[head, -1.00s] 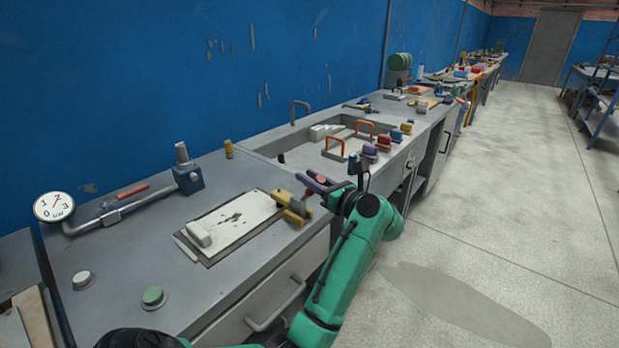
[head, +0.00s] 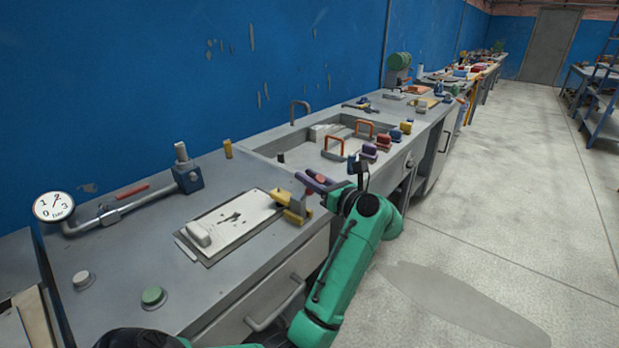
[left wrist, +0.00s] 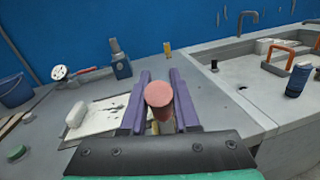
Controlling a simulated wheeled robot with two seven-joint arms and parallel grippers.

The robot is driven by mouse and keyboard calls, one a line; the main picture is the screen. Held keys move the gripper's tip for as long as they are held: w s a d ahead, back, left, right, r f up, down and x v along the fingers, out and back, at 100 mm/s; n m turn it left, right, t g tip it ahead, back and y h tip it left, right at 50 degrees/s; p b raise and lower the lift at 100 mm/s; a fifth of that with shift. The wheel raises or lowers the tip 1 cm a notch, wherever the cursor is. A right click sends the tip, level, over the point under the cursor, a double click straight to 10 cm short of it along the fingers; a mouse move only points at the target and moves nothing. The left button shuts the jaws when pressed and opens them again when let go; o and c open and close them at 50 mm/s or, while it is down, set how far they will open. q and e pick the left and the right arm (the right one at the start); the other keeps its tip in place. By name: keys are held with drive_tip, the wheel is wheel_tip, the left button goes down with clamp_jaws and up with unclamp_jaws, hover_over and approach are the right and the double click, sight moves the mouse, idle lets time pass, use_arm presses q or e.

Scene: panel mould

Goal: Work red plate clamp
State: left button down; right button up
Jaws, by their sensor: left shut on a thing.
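The plate clamp has a yellow body (head: 294,214) at the right end of the white plate (head: 232,219), near the bench's front edge. My left gripper (head: 318,181) has purple fingers. It is shut on the clamp's red handle (left wrist: 158,94), whose round end shows between the fingers in the left wrist view. A lighter stem runs down below the red end. An orange-yellow part of the clamp stands up beside the fingers in the head view. The fingers hide part of the clamp. My right gripper is not in view.
A sink (head: 273,148) with orange handles lies beyond the clamp, with several coloured blocks along its front edge. A gauge (head: 54,206) on a pipe with a blue valve (head: 189,178) stands behind the plate. Green (head: 153,296) and white (head: 83,279) buttons sit at the near left.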

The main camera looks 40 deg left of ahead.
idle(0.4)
use_arm(q)
drive_tip(key=shift+a+r+h, duration=0.1)
drive_tip(key=shift+a+h, duration=0.1)
drive_tip(key=shift+h, duration=0.1)
drive_tip(key=c, duration=0.7)
unclamp_jaws()
drive_tip(key=shift+a, duration=0.15)
drive_tip(key=shift+o, duration=0.2)
